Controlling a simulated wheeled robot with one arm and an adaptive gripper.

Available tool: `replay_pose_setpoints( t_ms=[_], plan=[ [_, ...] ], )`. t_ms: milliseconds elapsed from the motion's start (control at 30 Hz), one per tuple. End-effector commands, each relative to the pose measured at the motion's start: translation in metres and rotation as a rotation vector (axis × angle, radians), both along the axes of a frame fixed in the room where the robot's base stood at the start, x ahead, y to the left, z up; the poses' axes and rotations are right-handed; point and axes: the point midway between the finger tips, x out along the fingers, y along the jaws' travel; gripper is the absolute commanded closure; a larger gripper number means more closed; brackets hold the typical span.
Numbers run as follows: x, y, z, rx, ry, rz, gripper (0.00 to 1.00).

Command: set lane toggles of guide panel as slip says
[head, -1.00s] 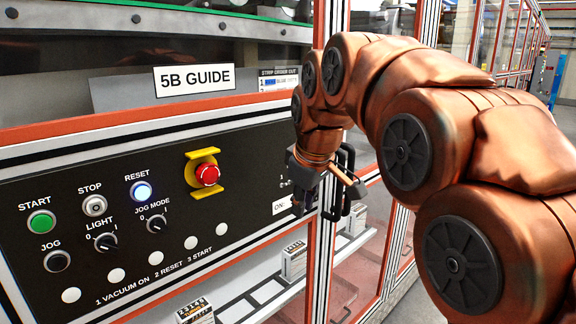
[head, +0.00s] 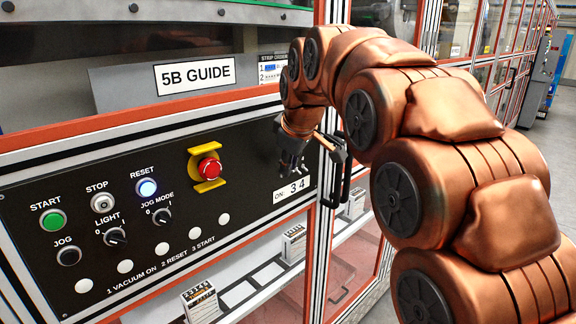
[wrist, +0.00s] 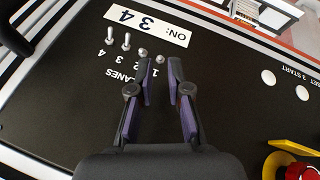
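The guide panel (head: 120,195) is black. A white slip (head: 293,189) reading "ON: 3 4" is on its right part; it also shows upside down in the wrist view (wrist: 147,22). By it are the lane toggles: toggle 4 (wrist: 108,36) and toggle 3 (wrist: 126,41) show long levers, while toggle 2 (wrist: 143,52) and toggle 1 (wrist: 159,59) show short rounded ends. My gripper (wrist: 161,75) is open, its fingertips close to toggle 1 with a narrow gap between them. I cannot tell if they touch it.
A red emergency stop (head: 209,168) with yellow guard sticks out left of my gripper. A dark door handle (head: 345,170) stands close on the right. Start (head: 53,220), reset (head: 146,188) and other controls fill the panel's left.

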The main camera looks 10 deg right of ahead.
Motion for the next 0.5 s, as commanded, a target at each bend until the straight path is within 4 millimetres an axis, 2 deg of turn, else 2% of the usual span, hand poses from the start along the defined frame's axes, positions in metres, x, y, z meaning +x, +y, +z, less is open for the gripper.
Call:
replay_pose_setpoints(
  t_ms=[200,500],
  plan=[
    [0.008,0.0,-0.017,0.0,0.006,0.0,0.83],
    [0.01,0.0,-0.019,0.0,0.001,0.0,0.83]
  ],
)
